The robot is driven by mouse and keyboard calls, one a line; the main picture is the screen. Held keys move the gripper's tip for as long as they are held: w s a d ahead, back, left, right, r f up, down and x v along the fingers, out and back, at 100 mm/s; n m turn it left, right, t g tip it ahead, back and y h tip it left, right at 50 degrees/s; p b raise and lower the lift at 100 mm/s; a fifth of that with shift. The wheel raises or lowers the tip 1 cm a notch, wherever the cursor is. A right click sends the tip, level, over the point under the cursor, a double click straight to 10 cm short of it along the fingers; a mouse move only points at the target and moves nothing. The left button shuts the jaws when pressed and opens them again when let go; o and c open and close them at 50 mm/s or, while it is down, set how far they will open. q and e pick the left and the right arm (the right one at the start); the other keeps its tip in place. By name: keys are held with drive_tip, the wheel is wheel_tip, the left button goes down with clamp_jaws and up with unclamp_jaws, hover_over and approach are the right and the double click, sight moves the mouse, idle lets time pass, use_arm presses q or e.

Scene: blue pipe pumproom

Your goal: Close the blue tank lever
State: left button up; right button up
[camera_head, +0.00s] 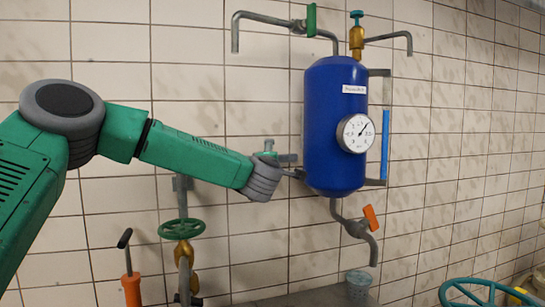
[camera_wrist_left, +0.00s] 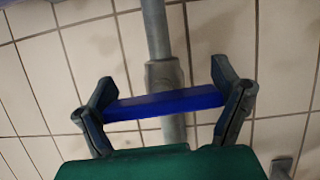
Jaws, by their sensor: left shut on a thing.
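The blue tank (camera_head: 335,125) hangs upright on the tiled wall, with a round gauge (camera_head: 355,133) on its front. My left arm reaches from the left to just left of the tank's lower part, and its wrist (camera_head: 262,178) hides the lever and most of the gripper in the head view. In the left wrist view my left gripper (camera_wrist_left: 166,104) is shut on the blue lever (camera_wrist_left: 180,102), with a finger at each end. The lever lies crosswise over a grey valve and pipe (camera_wrist_left: 164,75). My right gripper is not in view.
Above the tank are a green-handled valve (camera_head: 311,19) and a brass valve (camera_head: 356,38). Below it is an orange-handled valve (camera_head: 371,217) over a cup (camera_head: 358,284). A green handwheel (camera_head: 181,228) is under my arm, and a teal wheel (camera_head: 485,292) is at lower right.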

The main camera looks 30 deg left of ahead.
use_arm(q)
drive_tip(key=shift+a+f, duration=0.1)
drive_tip(key=shift+f, duration=0.3)
drive_tip(key=o, duration=1)
drive_tip(key=shift+a+r, duration=0.1)
drive_tip(key=shift+a, duration=0.1)
drive_tip(key=shift+r, duration=0.1)
drive_tip(key=v, duration=1.2)
